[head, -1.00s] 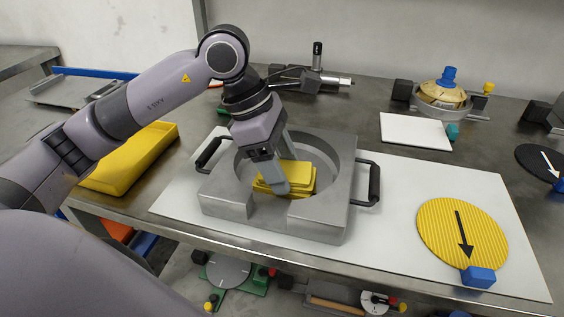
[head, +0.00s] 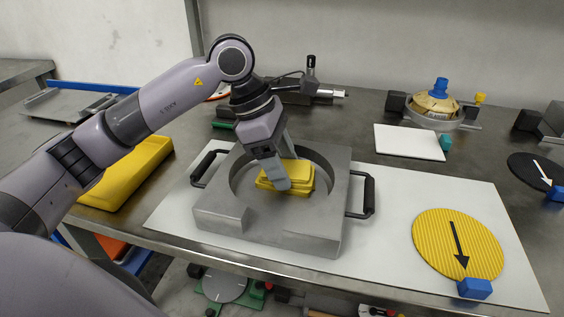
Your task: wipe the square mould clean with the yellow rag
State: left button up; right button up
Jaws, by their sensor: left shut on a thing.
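The square mould (head: 325,221) is a grey metal block with a round cavity, a gap in its front wall and a black handle on each side. It lies on a white board. The yellow rag (head: 299,172), a folded pad, is inside the cavity. My left gripper (head: 284,172) reaches down into the cavity and is shut on the rag. The rag seems to be low at the cavity floor, but I cannot tell whether it touches. Part of the rag is hidden by the gripper finger. My right gripper is not in view.
The white board (head: 392,245) also bears a yellow ribbed disc (head: 457,243) with a black arrow and a blue block (head: 474,288). A yellow tray (head: 128,172) stands left of the mould. A white plate (head: 408,142) and a round wooden-topped piece (head: 437,104) are at back right.

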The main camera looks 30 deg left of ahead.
pick_arm(q)
jog(key=shift+r+p, duration=2.4)
jog(key=shift+r, duration=1.15)
